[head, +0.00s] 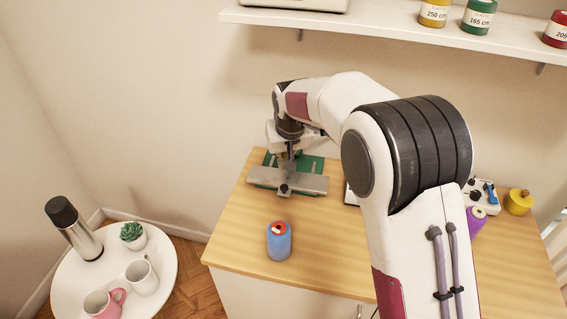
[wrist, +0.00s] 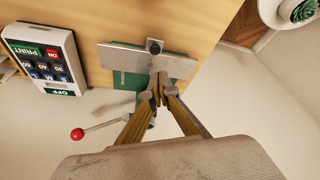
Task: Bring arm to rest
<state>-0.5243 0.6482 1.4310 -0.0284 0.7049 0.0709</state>
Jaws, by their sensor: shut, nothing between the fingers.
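My gripper (wrist: 158,92) is shut and empty, its two fingers meeting at the tips in the wrist view. In the head view my arm reaches out to the back left of the wooden table (head: 340,250), and the gripper (head: 287,155) points down above a green-based device with a grey metal plate (head: 290,182). In the wrist view the fingertips overlap the near edge of this metal plate (wrist: 120,60). I cannot tell whether they touch it. My arm hides part of the table's middle.
A blue spool (head: 279,243) stands at the table's front left. A purple spool (head: 476,220) and yellow pot (head: 519,202) stand right. A keypad box (wrist: 45,58) and red-knobbed lever (wrist: 78,134) are near the gripper. A shelf (head: 400,28) hangs above; a round white table (head: 75,270) stands left.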

